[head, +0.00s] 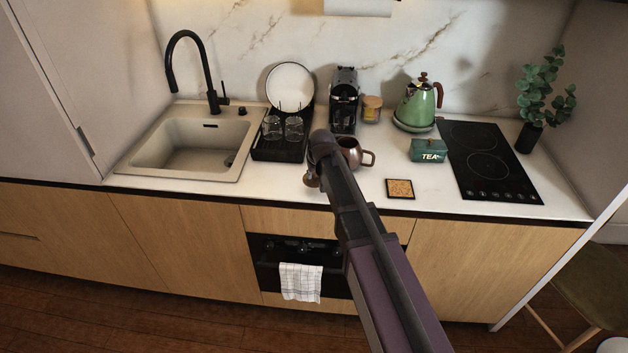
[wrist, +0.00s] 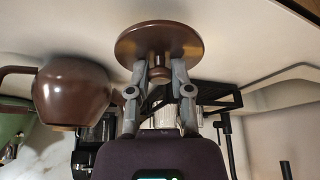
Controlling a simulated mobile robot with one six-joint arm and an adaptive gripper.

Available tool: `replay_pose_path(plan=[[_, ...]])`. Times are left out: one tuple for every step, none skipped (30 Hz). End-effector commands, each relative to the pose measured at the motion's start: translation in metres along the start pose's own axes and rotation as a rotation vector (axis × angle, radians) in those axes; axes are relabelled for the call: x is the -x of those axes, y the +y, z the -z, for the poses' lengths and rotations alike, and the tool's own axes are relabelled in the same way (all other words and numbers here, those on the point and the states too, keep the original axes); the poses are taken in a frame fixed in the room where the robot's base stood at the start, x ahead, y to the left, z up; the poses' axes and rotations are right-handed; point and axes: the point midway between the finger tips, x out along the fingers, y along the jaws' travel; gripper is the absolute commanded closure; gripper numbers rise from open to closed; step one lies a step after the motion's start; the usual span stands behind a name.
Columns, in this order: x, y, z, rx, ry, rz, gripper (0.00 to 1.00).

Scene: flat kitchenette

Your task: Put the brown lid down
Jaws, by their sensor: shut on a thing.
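The brown lid (wrist: 160,41) is a round disc with a small knob, seen in the wrist view. My gripper (wrist: 159,70) is shut on the knob, one finger on each side. The disc faces the white counter; I cannot tell whether it touches it. The brown pot (wrist: 72,92), with a handle, stands beside the lid, apart from it in the wrist view. The pot (head: 351,152) also shows in the head view, partly behind my arm.
A black dish rack (head: 281,150) with glasses and a plate stands left of my arm, beside the sink (head: 190,145). A cork coaster (head: 400,188), a green tea box (head: 428,150) and a hob (head: 490,165) lie to the right. Counter front left of my arm is clear.

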Motion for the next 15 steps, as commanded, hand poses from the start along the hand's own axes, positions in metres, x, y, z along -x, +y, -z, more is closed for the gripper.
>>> replay_pose_path(plan=[[-0.0012,0.0005,0.0023,0.0,0.0,0.0,1.0],[-0.0014,0.0006,0.0026,0.0,0.0,0.0,1.0],[-0.0013,0.0006,0.0026,0.0,0.0,0.0,1.0],[-0.0012,0.0006,0.0024,0.0,0.0,0.0,1.0],[-0.0011,0.0005,0.0023,0.0,0.0,0.0,1.0],[-0.001,0.0005,0.0021,0.0,0.0,0.0,1.0],[-0.001,0.0004,0.002,0.0,0.0,0.0,1.0],[-0.001,0.0004,0.002,0.0,0.0,0.0,1.0],[-0.001,0.0003,0.002,0.0,0.0,0.0,1.0],[-0.001,0.0003,0.002,0.0,0.0,0.0,1.0],[-0.0011,0.0003,0.0022,0.0,0.0,0.0,1.0],[-0.0015,0.0004,0.0029,0.0,0.0,0.0,1.0],[-0.002,0.0006,0.0038,0.0,0.0,0.0,1.0],[-0.0027,0.0008,0.0051,0.0,0.0,0.0,1.0],[-0.0041,0.0013,0.0075,0.0,0.0,0.0,1.0]])
